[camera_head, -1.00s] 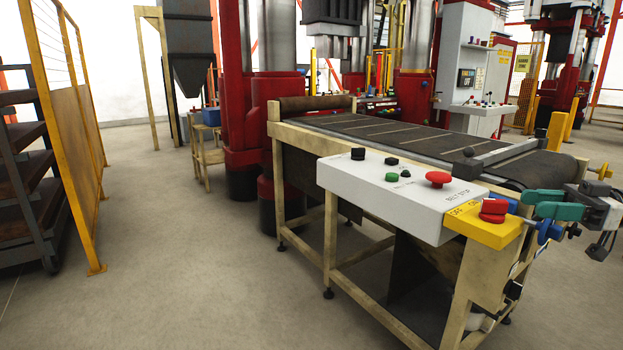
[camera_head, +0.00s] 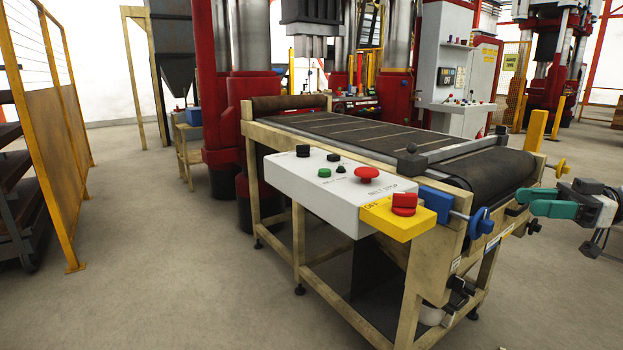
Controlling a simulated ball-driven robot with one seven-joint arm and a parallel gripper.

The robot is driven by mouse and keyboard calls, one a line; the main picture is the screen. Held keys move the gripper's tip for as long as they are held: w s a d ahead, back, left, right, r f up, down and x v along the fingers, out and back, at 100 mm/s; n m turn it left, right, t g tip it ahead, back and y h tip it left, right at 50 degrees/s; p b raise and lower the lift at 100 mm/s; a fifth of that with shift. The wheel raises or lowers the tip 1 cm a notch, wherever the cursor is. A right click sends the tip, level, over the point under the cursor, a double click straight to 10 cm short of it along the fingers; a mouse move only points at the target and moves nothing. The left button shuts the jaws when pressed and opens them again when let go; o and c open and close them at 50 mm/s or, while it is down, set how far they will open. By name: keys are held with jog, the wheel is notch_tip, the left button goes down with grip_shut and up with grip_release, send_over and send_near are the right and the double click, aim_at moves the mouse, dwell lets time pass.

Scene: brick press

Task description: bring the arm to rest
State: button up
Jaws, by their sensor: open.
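My gripper (camera_head: 538,202) is at the right edge of the view, with teal fingers pointing left. It is open and empty. It is to the right of the conveyor's near end and of the blue handwheel (camera_head: 482,222), with a small apparent gap between the wheel and the fingertips. Part of my arm is cut off by the right edge. The conveyor (camera_head: 440,160) carries a white control box (camera_head: 312,190) with black, green and red buttons, and a yellow panel (camera_head: 398,220) with a red switch (camera_head: 404,204).
A red press (camera_head: 226,120) stands behind the conveyor. A yellow fence (camera_head: 50,120) and a dark rack (camera_head: 20,200) are at left. A white control cabinet (camera_head: 448,70) is at the back. The floor (camera_head: 160,270) is clear at front left and at right.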

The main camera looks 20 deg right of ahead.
jog(key=w+a+f+m+h, duration=0.15)
jog(key=a+f, duration=0.25)
jog(key=f, duration=0.4)
jog(key=a+f+m+g+h, duration=0.1)
jog(key=a+f+m, duration=0.2)
jog(key=a+f, duration=0.35)
jog(key=w+a+f+m+h, duration=0.1)
jog(key=a+f+m+h, duration=0.15)
jog(key=f, duration=0.65)
jog(key=s+a+f+m+g+h, duration=0.1)
jog(key=s+a+f+h, duration=0.1)
jog(key=s+a+f, duration=0.45)
jog(key=s+a+f+m+g+h, duration=0.15)
jog(key=a+f, duration=0.25)
jog(key=f, duration=0.5)
jog(key=s+a+f+m+g+h, duration=0.2)
jog(key=s+a+f+h, duration=0.15)
jog(key=s+f, duration=0.45)
jog(key=s+r+m+h, duration=0.2)
jog(key=s+h, duration=0.2)
jog(key=s, duration=1.3)
notch_tip(320, 180, up, 18)
jog(key=d+p, duration=0.1)
jog(key=p, duration=1.6)
jog(key=shift+s+g+h, duration=0.3)
jog(key=shift+g, duration=0.15)
